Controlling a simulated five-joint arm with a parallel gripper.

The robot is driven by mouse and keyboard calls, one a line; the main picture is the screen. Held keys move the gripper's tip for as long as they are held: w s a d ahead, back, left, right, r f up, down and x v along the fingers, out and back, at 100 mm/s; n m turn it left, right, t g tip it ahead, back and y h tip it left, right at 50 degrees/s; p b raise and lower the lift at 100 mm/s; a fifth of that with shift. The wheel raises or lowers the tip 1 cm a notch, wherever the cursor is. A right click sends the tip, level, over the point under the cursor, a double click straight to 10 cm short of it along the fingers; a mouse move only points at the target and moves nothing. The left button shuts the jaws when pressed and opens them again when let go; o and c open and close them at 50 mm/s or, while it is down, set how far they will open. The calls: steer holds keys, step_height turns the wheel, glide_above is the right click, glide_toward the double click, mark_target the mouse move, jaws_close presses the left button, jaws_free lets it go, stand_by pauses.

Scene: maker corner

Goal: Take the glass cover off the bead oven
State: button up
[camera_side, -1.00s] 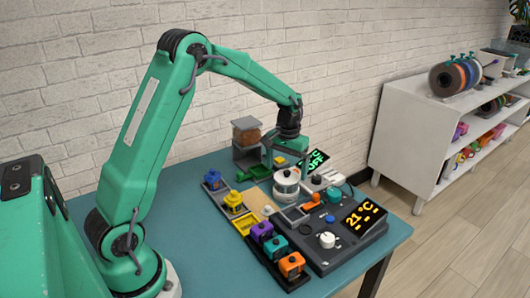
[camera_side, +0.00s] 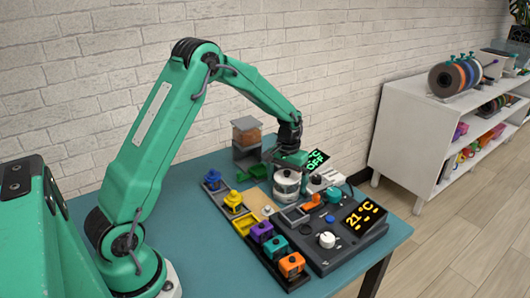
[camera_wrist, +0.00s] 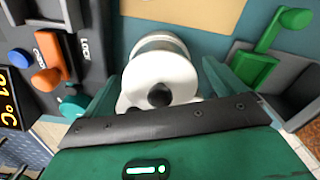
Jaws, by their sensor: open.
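The round white pot-like unit with a pale lid, which looks like the bead oven under its cover (camera_side: 286,188), stands on the table behind the control console. In the wrist view the lid (camera_wrist: 150,73) has a black knob (camera_wrist: 159,95) at its middle. My gripper (camera_side: 289,160) is just above it, pointing down. In the wrist view my gripper (camera_wrist: 160,88) is open, with one green finger on each side of the lid. I cannot tell whether the fingers touch it. The glass itself is hard to make out.
The console with an orange LOCK lever (camera_wrist: 47,62) and a 21 °C display (camera_side: 362,216) is close by. A green-handled part (camera_wrist: 270,50) stands beside my other finger. Coloured blocks (camera_side: 275,246) sit in a rack in front. The blue table (camera_side: 190,172) is clear at left.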

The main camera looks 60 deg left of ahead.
mark_target(288, 173)
steer(key=c, duration=1)
steer(key=shift+c, duration=0.3)
steer(key=shift+r, duration=0.2)
steer(key=shift+r, duration=0.55)
steer(key=r, duration=0.3)
steer(key=shift+s+d+r, duration=0.1)
steer(key=shift+d, duration=0.3)
steer(key=s+d+r, duration=0.3)
steer(key=d+r, duration=0.3)
steer(key=d, duration=0.4)
steer(key=shift+s+d+r, duration=0.15)
steer(key=shift+s+r, duration=0.05)
